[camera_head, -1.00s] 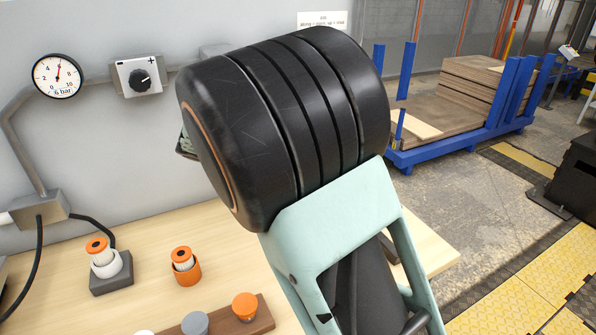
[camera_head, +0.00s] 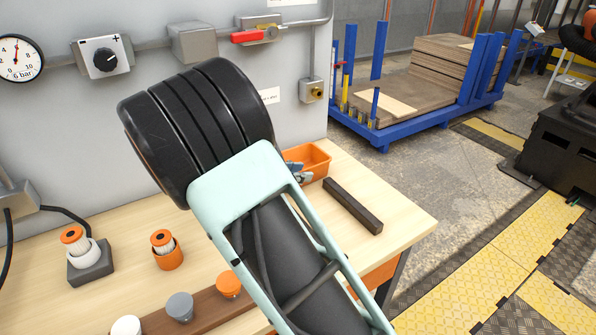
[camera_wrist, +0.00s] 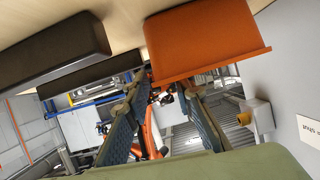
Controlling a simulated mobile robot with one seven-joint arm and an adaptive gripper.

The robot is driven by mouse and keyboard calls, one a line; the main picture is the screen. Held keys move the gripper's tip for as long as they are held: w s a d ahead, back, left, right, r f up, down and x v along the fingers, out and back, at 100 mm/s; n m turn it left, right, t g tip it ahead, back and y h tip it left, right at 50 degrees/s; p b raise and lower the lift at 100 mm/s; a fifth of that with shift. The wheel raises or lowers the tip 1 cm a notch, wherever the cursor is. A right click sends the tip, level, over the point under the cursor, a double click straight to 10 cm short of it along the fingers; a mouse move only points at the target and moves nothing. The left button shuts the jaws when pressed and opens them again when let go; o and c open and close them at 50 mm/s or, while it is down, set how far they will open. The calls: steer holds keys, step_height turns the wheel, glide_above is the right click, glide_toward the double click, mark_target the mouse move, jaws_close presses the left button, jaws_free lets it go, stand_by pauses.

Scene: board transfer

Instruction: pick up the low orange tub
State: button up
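The low orange tub (camera_head: 318,158) stands on the table toward its back right corner in the head view, its left part hidden behind my arm. A small blue-grey shape shows at its near left edge; I cannot tell whether it is a fingertip or something in the tub. In the wrist view the tub (camera_wrist: 200,45) is at the upper middle, apart from my fingers. My gripper (camera_wrist: 163,122) is open in the wrist view, its two fingers apart with no object held between them. My arm hides most or all of the gripper in the head view.
A wall with a red-handled valve (camera_head: 257,34) rises behind. An orange cup (camera_head: 167,254) and several knobs are at the left.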

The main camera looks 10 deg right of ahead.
steer(key=x, duration=0.3)
steer(key=shift+w+d+f, duration=0.15)
steer(key=shift+d+f, duration=0.05)
jaws_close()
steer(key=shift+r, duration=0.15)
